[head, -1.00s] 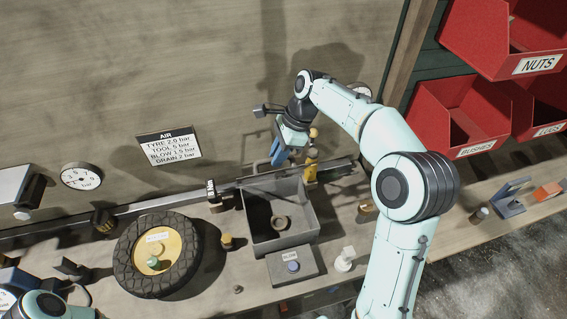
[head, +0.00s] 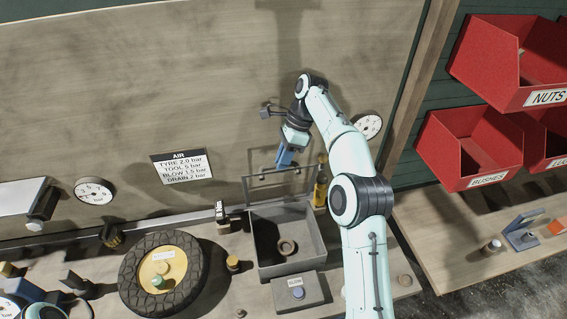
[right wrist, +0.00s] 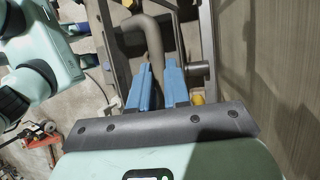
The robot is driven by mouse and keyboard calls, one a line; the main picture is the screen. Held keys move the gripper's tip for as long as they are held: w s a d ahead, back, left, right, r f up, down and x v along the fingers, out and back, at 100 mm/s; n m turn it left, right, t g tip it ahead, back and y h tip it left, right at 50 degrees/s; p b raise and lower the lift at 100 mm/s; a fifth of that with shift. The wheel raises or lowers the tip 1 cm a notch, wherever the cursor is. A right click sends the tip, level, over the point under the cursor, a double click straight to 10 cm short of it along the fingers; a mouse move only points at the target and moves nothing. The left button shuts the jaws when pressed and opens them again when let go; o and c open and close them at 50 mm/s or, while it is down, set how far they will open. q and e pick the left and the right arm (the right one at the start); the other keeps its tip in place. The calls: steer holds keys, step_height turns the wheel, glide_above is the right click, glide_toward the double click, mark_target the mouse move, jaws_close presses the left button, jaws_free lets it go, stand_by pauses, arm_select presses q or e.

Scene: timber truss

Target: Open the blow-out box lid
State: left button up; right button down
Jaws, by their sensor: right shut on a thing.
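The grey blow-out box (head: 262,246) sits on the bench with its top open and a ring inside. Its lid (head: 248,184), a thin-framed panel, stands raised behind the box, against the wall side. My right gripper (head: 284,160) is above the back of the box, at the lid's bar. In the right wrist view its blue fingers (right wrist: 159,84) are shut on the grey bent handle (right wrist: 151,40) of the lid. Teal links of my own show at the right wrist view's upper left; whether the blue piece there belongs to my left gripper is unclear.
A tyre (head: 133,278) lies left of the box, and a small block with a blue button (head: 298,292) is in front. A yellow bottle-like fitting (head: 321,185) stands close at the box's right rear. Red bins (head: 470,148) hang at the right.

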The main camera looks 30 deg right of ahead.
steer(key=shift+w+d+f, duration=0.2)
steer(key=shift+f, duration=0.25)
steer(key=c, duration=1.2)
jaws_free()
steer(key=shift+o, duration=0.2)
steer(key=shift+w+r, duration=0.1)
steer(key=shift+a+r, duration=0.1)
